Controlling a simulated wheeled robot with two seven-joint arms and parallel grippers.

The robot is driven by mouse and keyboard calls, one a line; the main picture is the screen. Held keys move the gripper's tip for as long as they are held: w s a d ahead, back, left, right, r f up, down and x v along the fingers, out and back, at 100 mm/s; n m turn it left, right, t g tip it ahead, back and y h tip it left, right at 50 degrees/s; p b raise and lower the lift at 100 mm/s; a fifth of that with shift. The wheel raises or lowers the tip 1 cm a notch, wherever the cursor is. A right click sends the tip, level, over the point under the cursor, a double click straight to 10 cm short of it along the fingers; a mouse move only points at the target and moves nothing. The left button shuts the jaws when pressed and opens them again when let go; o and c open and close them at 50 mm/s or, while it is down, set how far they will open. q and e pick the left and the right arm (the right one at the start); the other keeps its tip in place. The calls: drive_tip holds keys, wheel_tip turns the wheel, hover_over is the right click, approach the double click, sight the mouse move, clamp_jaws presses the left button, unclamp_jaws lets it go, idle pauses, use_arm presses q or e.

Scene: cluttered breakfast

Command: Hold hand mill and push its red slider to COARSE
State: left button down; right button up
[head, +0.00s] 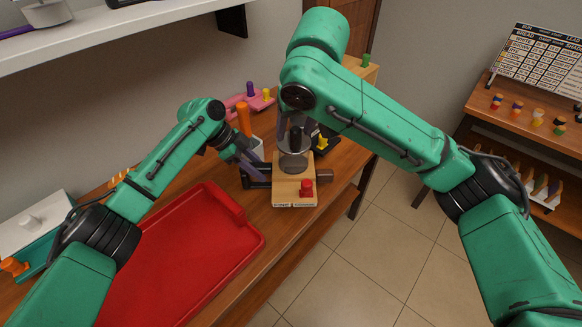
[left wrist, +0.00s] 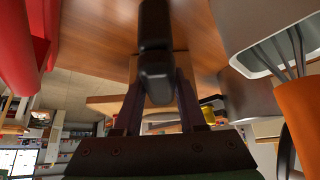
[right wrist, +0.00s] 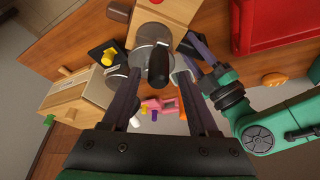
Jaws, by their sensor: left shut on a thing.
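The hand mill (head: 283,196) stands on the table, with a pale wooden base and a metal and clear body above. Its red slider (head: 306,188) sits right of middle on the base's front, above a label too small to read. My left gripper (head: 256,172) is shut on the mill's black side handle (head: 262,183); the handle (left wrist: 155,45) also shows between the fingers in the left wrist view. My right gripper (head: 296,128) is open above the mill, fingers apart on either side of the black upright knob (right wrist: 157,66), with gaps visible.
A red tray (head: 190,262) fills the table's front left. A utensil holder (head: 256,146) with an orange handle, a pink rack (head: 240,106) and a yellow-and-black item (head: 322,142) stand behind the mill. The table's right edge is close to the mill.

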wheel_tip(320, 180, up, 8)
drive_tip(key=shift+f, duration=0.2)
idle(0.3)
idle(1.1)
use_arm(q)
drive_tip(key=shift+c, duration=2)
unclamp_jaws()
drive_tip(key=shift+r, duration=0.1)
drive_tip(key=shift+v, duration=3.7)
drive_tip(key=shift+a, duration=0.1)
